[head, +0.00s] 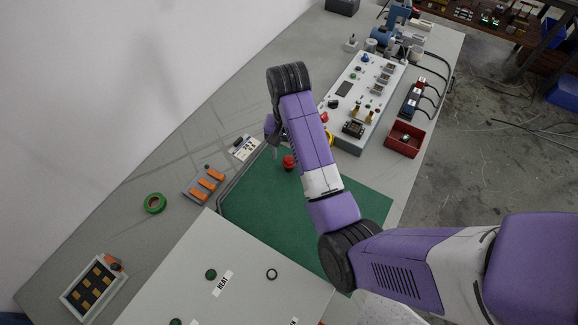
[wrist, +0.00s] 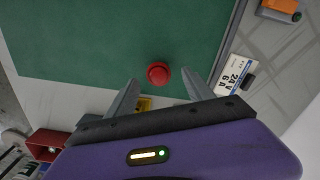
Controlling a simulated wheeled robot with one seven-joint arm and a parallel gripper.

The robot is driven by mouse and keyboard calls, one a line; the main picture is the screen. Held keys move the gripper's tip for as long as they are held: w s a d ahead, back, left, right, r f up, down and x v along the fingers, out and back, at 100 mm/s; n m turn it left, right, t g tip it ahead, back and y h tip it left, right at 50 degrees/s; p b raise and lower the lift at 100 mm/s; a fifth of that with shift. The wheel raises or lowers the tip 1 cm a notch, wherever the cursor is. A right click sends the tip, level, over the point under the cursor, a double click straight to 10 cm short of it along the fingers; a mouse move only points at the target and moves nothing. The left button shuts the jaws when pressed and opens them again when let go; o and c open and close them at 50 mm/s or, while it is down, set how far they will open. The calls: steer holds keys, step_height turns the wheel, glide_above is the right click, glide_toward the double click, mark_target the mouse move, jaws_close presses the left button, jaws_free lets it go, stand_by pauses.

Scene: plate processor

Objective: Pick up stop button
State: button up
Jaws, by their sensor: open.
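The stop button is a red round-topped knob (head: 289,161) on the green mat (head: 260,200), just left of my purple arm in the head view. In the wrist view the red button (wrist: 158,73) lies on the green mat near its edge, ahead of and between my fingertips. My gripper (wrist: 161,88) is open and empty, with the two grey fingers spread apart. I cannot tell how high my fingers are above the button.
A white label card (head: 244,147) and orange-handled parts (head: 204,184) lie left of the mat. A control panel (head: 370,85) and a red bin (head: 405,139) stand at the right. A grey panel box (head: 225,275) is in front. The mat around the button is clear.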

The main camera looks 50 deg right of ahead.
mark_target(289, 159)
steer(key=shift+s+f+p, duration=0.15)
steer(key=shift+f+p, duration=0.15)
steer(key=shift+f, duration=1.45)
jaws_close()
steer(key=shift+r, duration=0.15)
